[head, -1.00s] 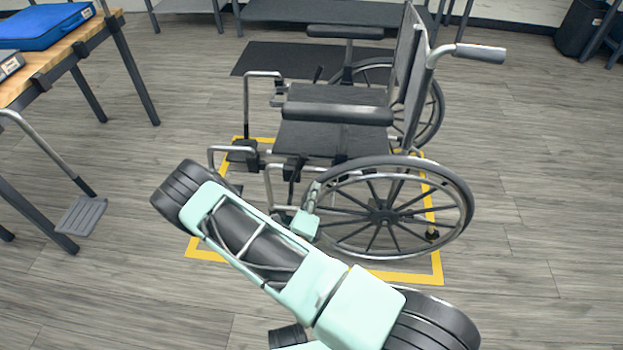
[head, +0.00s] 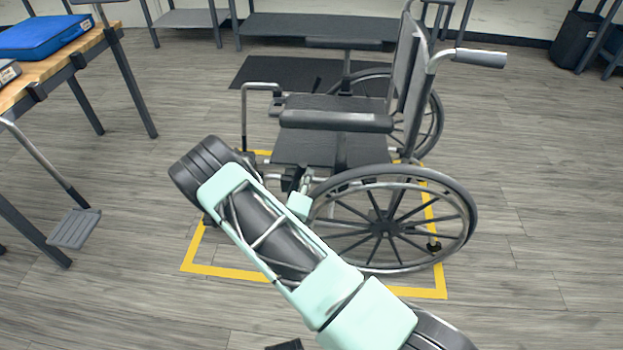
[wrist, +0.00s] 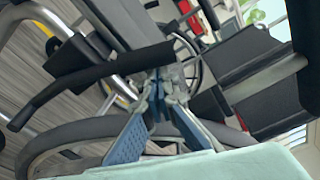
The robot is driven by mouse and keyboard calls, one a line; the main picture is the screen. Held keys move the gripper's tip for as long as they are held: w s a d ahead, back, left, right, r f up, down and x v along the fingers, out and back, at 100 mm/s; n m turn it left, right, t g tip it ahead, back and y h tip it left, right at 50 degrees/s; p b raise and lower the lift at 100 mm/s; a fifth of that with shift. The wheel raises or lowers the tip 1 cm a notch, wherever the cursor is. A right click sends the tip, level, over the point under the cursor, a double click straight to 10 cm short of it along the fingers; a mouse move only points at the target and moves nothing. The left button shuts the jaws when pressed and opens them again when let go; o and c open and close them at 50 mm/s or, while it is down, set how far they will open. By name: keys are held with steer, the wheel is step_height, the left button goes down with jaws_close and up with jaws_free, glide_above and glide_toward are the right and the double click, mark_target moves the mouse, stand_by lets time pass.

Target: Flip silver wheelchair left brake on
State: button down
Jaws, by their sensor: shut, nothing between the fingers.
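The silver wheelchair (head: 400,172) stands side-on in the head view, its near large wheel (head: 470,222) facing me. My gripper (head: 308,178) is at the front upper edge of that wheel, beside dark parts under the seat front where the near brake sits. The brake lever cannot be made out clearly there. In the wrist view my gripper (wrist: 162,84) has its blue fingers converging at shut tips, with nothing held. A long black bar (wrist: 95,80) runs just behind the fingertips, perhaps the brake lever; I cannot tell whether they touch.
The wheelchair stands in a yellow floor outline (head: 225,272). A wooden-topped table (head: 70,48) with a blue case (head: 42,36) is at left. A footrest (head: 74,228) shows near it. A dark bin (head: 578,40) stands at the back right. Floor to the right is clear.

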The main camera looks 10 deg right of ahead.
mark_target(296, 170)
steer(key=shift+a+r, duration=0.1)
steer(key=shift+a, duration=0.05)
steer(key=shift+w+a+r+n, duration=0.25)
steer(key=shift+a+r+n, duration=0.1)
steer(key=shift+a+n, duration=0.35)
steer(key=shift+w+a+r+n+t+p, duration=0.15)
steer(key=shift+a+r+n+p, duration=0.05)
steer(key=shift+a+n, duration=0.35)
steer(key=shift+w+a+r+n+t+p, duration=0.15)
steer(key=shift+a+r+n+p, duration=0.05)
steer(key=shift+a+n, duration=0.3)
steer(key=shift+w+a+n, duration=0.3)
steer(key=shift+a+n, duration=0.4)
steer(key=shift+a, duration=0.15)
steer(key=shift+w+a+n, duration=0.3)
steer(key=shift+a+n, duration=0.35)
steer(key=shift+a, duration=0.2)
steer(key=shift+r, duration=0.1)
